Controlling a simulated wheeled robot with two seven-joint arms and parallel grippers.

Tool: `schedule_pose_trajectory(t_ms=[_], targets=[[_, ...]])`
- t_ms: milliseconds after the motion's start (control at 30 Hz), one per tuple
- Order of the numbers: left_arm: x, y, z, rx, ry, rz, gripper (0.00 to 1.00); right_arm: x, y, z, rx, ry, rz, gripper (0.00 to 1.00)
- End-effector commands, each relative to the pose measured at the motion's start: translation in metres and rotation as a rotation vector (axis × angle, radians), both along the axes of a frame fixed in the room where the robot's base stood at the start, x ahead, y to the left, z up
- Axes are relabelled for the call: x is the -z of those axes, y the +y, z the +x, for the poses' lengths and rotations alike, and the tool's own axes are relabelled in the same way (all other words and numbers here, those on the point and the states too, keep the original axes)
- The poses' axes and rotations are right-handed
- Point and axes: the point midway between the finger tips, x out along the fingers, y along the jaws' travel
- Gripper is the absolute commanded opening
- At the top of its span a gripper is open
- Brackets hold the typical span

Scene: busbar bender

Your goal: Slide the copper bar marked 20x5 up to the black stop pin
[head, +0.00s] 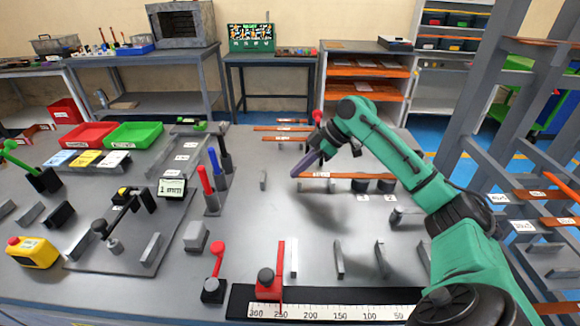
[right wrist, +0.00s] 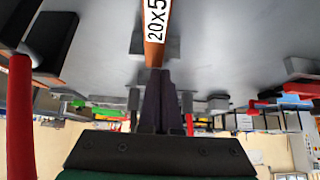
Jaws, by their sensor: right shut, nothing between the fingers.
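The copper bar marked 20x5 (right wrist: 154,52) shows its white label in the right wrist view, just ahead of my fingertips. In the head view a copper bar with a white label (head: 345,176) lies across the middle of the table, its left end by my right gripper (head: 299,173). The right gripper is shut and empty, its dark fingers tilted down at that end; touching or apart cannot be told. In the wrist view its fingers (right wrist: 160,90) are together. A black upright post (head: 225,152) stands left, behind blue and red ones; I cannot tell whether it is the stop pin. My left gripper is not in view.
Two dark round blocks (head: 362,186) stand by the bar's right part. A ruler strip (head: 335,309) with a red slider (head: 268,285) lies at the front edge. More copper bars (head: 283,129) lie behind.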

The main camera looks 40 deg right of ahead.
Motion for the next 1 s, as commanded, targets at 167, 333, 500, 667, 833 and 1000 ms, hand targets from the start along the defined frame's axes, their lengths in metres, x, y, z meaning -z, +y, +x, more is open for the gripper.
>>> schedule_pose_trajectory(t_ms=[167, 333, 500, 667, 833, 1000], targets=[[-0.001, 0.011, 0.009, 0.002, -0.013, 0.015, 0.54, 0.0, 0.0, 0.0, -0.001, 0.0, 0.001, 0.0], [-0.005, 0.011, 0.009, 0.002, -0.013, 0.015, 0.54, -0.001, 0.003, 0.001, -0.001, -0.001, 0.002, 0.0], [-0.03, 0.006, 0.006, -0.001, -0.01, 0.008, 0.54, -0.008, 0.021, 0.01, 0.003, 0.001, 0.004, 0.0], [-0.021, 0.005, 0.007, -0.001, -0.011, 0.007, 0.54, -0.028, 0.005, 0.0, 0.015, -0.002, -0.003, 0.0], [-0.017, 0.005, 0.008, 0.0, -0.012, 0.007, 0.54, -0.062, -0.015, -0.017, 0.012, -0.001, 0.0, 0.0], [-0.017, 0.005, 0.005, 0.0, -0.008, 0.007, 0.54, -0.076, -0.023, -0.024, 0.009, 0.001, 0.001, 0.0]])
